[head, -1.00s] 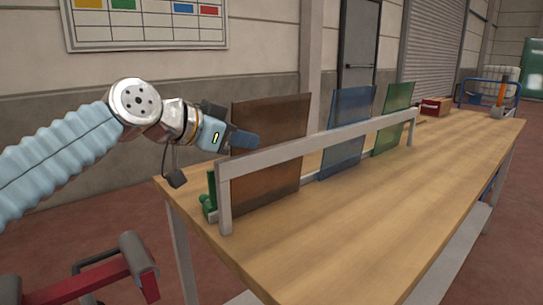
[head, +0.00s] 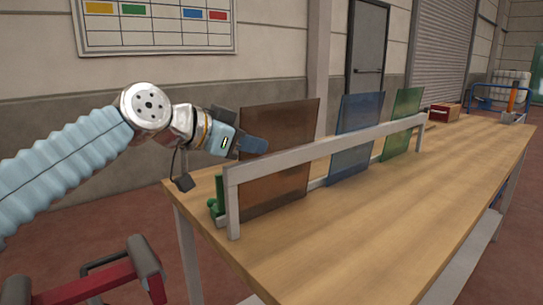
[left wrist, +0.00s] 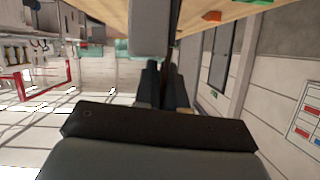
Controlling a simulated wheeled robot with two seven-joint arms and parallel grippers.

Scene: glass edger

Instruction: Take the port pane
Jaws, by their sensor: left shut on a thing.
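The brown pane (head: 285,165) stands upright at the left end of the rack, behind its pale front rail. My left gripper (head: 247,144) is shut on the brown pane at its upper left edge, one blue-grey finger lying across its front face. In the left wrist view the two dark fingers (left wrist: 167,88) close around the thin brown pane edge (left wrist: 174,45). A blue pane (head: 352,140) and a green pane (head: 402,122) stand upright farther right in the same rack. The brown pane's lower part is partly hidden by the rail. My right gripper is not in view.
The rack's rail (head: 310,155) runs along the wooden table (head: 400,190). A red box (head: 444,113) sits farther back on the table. The table's front right is clear. A red-and-grey frame (head: 100,280) is at the lower left.

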